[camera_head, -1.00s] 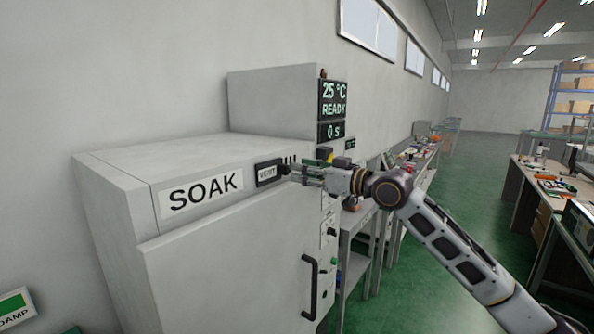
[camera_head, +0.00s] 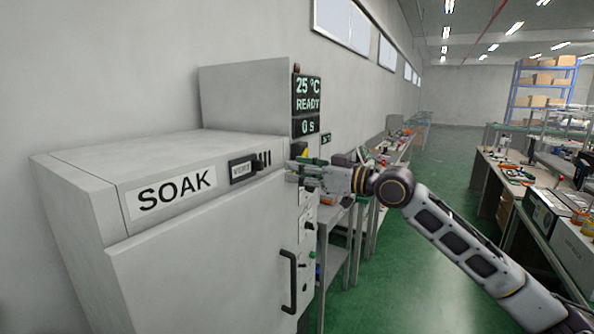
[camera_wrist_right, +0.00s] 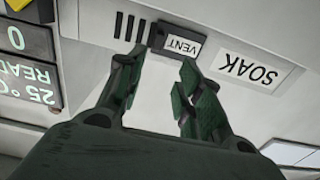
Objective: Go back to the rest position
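The grey SOAK cabinet (camera_head: 190,240) fills the left of the head view. On its upper front is a VENT label plate (camera_head: 242,169) with a small dark lever (camera_head: 257,166) at its right end. My right gripper (camera_head: 295,168) is to the right of the lever, apart from it and empty. In the right wrist view the two fingers (camera_wrist_right: 162,75) are spread, with the VENT plate (camera_wrist_right: 181,45) and dark lever (camera_wrist_right: 157,38) beyond their tips. My left gripper is not in view.
A display (camera_head: 307,105) reads 25 °C, READY and 0 s. The cabinet door has a black handle (camera_head: 289,281). Benches (camera_head: 375,190) run along the wall behind my right gripper, and more benches (camera_head: 500,190) stand at the right. Green floor (camera_head: 400,285) lies open between them.

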